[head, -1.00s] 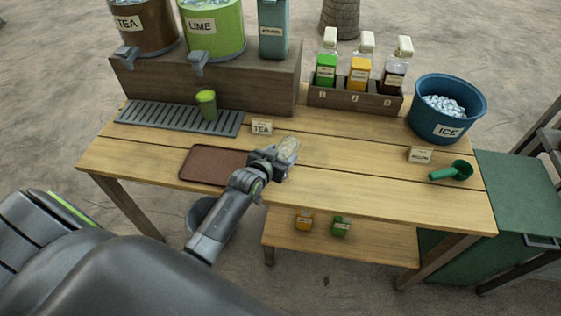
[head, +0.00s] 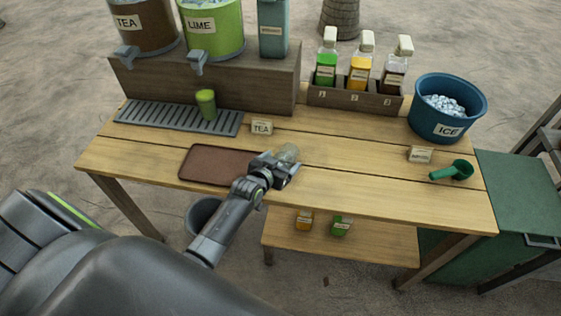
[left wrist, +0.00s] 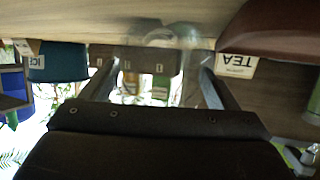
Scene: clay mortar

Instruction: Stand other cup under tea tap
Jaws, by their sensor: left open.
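The clear cup (head: 289,152) stands on the table at the right of the brown mat, partly hidden by my gripper. It also shows, see-through and upside down, in the left wrist view (left wrist: 165,40). My left gripper (head: 284,168) is open and low over the table, its fingers reaching toward the cup; I cannot tell whether they touch it. A green-filled cup (head: 206,104) stands on the drip tray (head: 165,117), near the lime tap (head: 198,60). The tea tap (head: 127,54) is at the left, on the brown tea dispenser (head: 147,30), with nothing under it.
The brown mat (head: 205,165) lies left of my gripper. A TEA card (head: 262,127) stands behind it. Bottles in a rack (head: 355,97), an ice bucket (head: 446,107) and a green scoop (head: 455,171) are to the right. The table's front middle is clear.

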